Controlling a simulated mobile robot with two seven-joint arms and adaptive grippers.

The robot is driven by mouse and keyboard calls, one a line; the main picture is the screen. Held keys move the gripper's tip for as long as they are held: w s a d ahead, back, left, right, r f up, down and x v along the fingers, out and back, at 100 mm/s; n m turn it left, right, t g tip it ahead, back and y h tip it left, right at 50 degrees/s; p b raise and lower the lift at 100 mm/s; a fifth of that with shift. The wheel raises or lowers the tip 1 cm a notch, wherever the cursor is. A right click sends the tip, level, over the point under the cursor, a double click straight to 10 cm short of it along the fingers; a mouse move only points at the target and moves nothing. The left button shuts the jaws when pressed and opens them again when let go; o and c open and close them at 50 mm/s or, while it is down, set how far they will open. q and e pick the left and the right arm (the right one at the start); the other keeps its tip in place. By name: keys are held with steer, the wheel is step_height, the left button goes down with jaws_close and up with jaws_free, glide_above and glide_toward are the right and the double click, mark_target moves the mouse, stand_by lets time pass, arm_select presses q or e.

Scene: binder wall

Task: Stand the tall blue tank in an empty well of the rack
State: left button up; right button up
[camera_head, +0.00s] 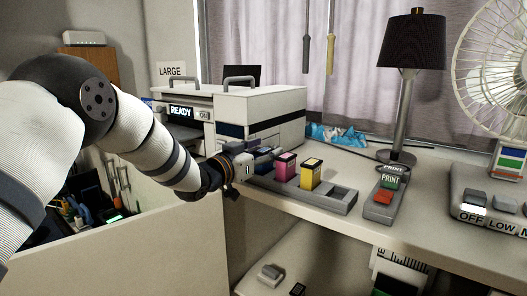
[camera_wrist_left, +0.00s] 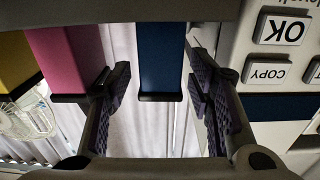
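The blue tank (camera_head: 264,154) stands at the left end of the grey rack (camera_head: 333,206) and is largely hidden by my left gripper (camera_head: 250,160) in the head view. In the left wrist view, which is upside down, the blue tank (camera_wrist_left: 162,55) hangs between the two spread fingers of the gripper (camera_wrist_left: 160,97). A gap shows on each side of it. To its right in the head view stand a magenta tank (camera_head: 285,166) and a yellow tank (camera_head: 311,174). A well (camera_head: 342,194) at the rack's right end looks empty. My right gripper is not in view.
A printer (camera_head: 262,108) marked READY stands behind the rack. A PRINT button box (camera_head: 384,200), a dark lamp (camera_head: 404,95) and a fan (camera_head: 497,60) stand to the right. Blue crumpled wrapping (camera_head: 335,134) lies behind. A lower shelf holds small items.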

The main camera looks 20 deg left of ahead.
arm_select(q)
steer(key=v, duration=1.2)
steer(key=s+d+f+n+g+y, duration=0.1)
steer(key=s+f+g, duration=0.25)
steer(key=f, duration=0.65)
steer(key=s+f+n+g+y, duration=0.15)
steer(key=s+f, duration=0.25)
steer(key=f, duration=0.7)
steer(key=s+f+n+g+y, duration=0.15)
steer(key=s+f+g, duration=0.35)
steer(key=s+f, duration=0.7)
steer(key=s+f+g, duration=0.2)
steer(key=s+g, duration=0.1)
steer(key=s, duration=0.7)
steer(key=s+f+g+y, duration=0.1)
steer(key=s+f+g, duration=0.2)
steer(key=s, duration=0.7)
steer(key=s+f+g+y, duration=0.1)
steer(key=s+f+g, duration=0.1)
steer(key=s, duration=0.7)
steer(key=shift+s+f+n+g, duration=0.3)
steer(key=shift+s+f+g, duration=0.1)
steer(key=shift+g, duration=0.1)
